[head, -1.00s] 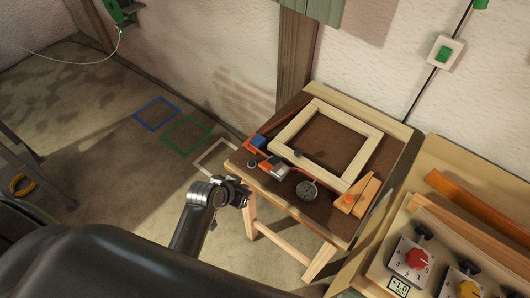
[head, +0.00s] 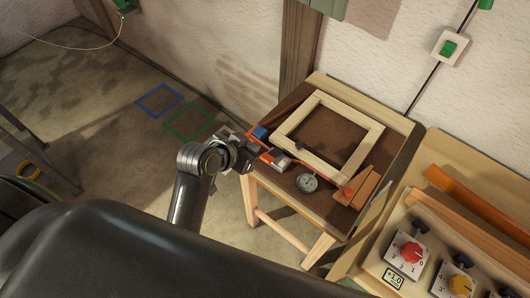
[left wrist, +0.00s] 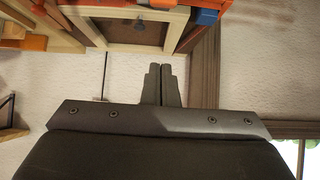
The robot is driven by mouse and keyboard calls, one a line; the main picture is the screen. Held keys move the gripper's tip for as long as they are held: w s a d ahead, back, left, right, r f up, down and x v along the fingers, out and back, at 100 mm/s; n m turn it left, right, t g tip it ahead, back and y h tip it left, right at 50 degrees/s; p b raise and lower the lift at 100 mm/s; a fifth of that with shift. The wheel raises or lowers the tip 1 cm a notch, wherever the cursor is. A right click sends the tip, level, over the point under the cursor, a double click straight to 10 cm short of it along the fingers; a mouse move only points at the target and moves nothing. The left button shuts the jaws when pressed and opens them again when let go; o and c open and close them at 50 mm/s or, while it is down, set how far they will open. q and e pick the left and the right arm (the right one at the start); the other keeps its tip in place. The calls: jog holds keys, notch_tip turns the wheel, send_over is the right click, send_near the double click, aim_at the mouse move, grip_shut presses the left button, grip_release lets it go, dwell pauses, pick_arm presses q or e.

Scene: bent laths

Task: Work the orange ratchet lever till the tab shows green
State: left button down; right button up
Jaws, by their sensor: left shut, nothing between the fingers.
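A pale wooden frame (head: 322,176) lies on the small work table, with an orange strap (head: 300,170) along its near side. A small grey-and-white ratchet body (head: 281,161) sits on the strap near the frame's near left corner. The orange lever beside it is partly hidden by my gripper, and I cannot make out a green tab. My left gripper (head: 250,155) is at the table's left edge, close to the ratchet. Its fingers (left wrist: 162,82) are shut and empty in the left wrist view, where the frame (left wrist: 120,28) shows above them. My right gripper is out of view.
A blue block (head: 260,133) stands at the frame's left corner. A bench with knobs (head: 411,254) stands at the right. The floor left of the table is open.

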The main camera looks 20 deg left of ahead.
pick_arm(q)
jog(key=p, duration=0.2)
send_over(265, 158)
jog(key=w, duration=0.2)
jog(key=f, duration=0.6)
jog(key=shift+s+d, duration=0.2)
jog(key=shift+d, duration=0.15)
jog(key=f, duration=0.1)
jog(key=s+f+p, duration=0.1)
jog(key=f, duration=0.1)
jog(key=shift+s+a+f, duration=0.35)
jog(key=shift+s, duration=0.05)
jog(key=shift+w+f, duration=0.1)
